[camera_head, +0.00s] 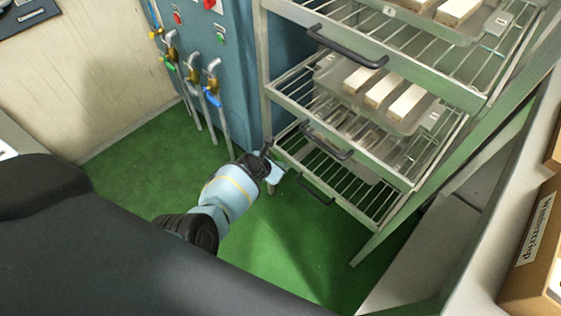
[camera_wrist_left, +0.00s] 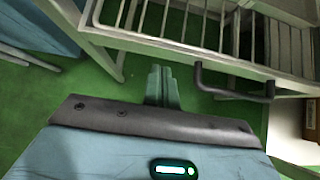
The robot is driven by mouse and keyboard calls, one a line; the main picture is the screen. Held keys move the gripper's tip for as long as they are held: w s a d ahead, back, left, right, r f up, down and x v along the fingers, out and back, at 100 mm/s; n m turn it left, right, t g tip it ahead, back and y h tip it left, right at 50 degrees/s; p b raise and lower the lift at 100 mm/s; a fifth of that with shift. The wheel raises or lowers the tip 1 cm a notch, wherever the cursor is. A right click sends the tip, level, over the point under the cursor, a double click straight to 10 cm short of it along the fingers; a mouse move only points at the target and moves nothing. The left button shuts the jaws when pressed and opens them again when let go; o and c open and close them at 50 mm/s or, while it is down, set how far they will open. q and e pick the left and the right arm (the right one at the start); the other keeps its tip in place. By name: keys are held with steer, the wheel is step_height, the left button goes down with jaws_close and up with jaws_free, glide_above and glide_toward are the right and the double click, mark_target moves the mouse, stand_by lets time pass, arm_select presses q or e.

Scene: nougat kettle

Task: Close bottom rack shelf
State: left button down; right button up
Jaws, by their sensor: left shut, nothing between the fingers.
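The bottom rack shelf (camera_head: 358,190) is an empty wire shelf low in the metal rack, with a dark bar handle (camera_head: 318,193) on its front bar. How far it sticks out is hard to tell. My left gripper (camera_head: 274,181) is shut and empty, low at the shelf's front left corner, left of the handle. In the left wrist view the closed fingers (camera_wrist_left: 162,82) point toward the shelf's front bar (camera_wrist_left: 185,55), with the handle (camera_wrist_left: 235,92) to their right. Whether the fingertips touch the bar cannot be told. My right gripper is not in view.
Upper shelves with handles (camera_head: 347,47) hold trays of pale bars (camera_head: 385,93). A blue cabinet with pipes and valves (camera_head: 210,90) stands left of the rack. The green floor (camera_head: 285,245) before the rack is clear. A cardboard box (camera_head: 530,250) is at right.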

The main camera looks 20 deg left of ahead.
arm_select(q)
steer(key=s+f+p+v, duration=0.1)
steer(key=p+v, duration=0.6)
steer(key=v, duration=0.4)
steer(key=shift+a, duration=0.3)
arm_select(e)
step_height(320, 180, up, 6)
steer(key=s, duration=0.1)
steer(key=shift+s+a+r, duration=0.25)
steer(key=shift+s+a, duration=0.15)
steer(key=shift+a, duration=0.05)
arm_select(q)
steer(key=shift+r, duration=0.1)
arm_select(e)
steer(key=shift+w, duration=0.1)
